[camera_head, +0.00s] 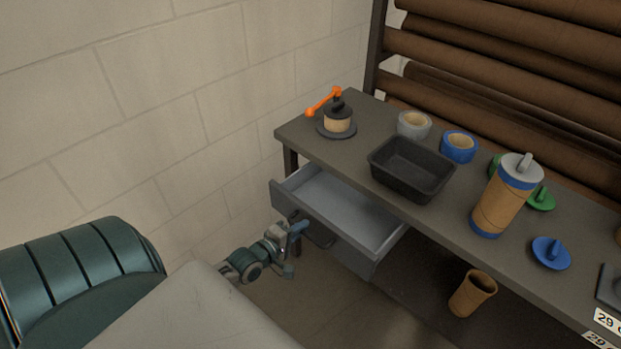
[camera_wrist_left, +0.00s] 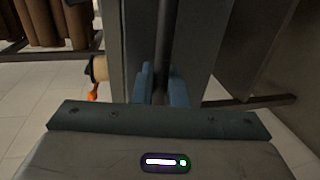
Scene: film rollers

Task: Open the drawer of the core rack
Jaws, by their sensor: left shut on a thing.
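The grey drawer (camera_head: 338,207) of the core rack stands pulled out from under the dark worktop (camera_head: 452,218). Its inside shows and looks empty. My left gripper (camera_head: 298,229) is at the drawer's front face, and its blue fingers are shut on the dark drawer handle (camera_wrist_left: 165,60). In the left wrist view the blue fingertips (camera_wrist_left: 161,85) stand on either side of the handle, close against the grey front. The handle is mostly hidden in the head view. My right gripper does not show in either view.
On the worktop are a black tray (camera_head: 411,168), a tape dispenser with an orange handle (camera_head: 337,115), tape rolls (camera_head: 459,147), a cardboard tube with a blue rim (camera_head: 505,195) and a blue lid (camera_head: 550,253). A brown tube (camera_head: 472,293) stands below. A block wall (camera_head: 150,110) is at left.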

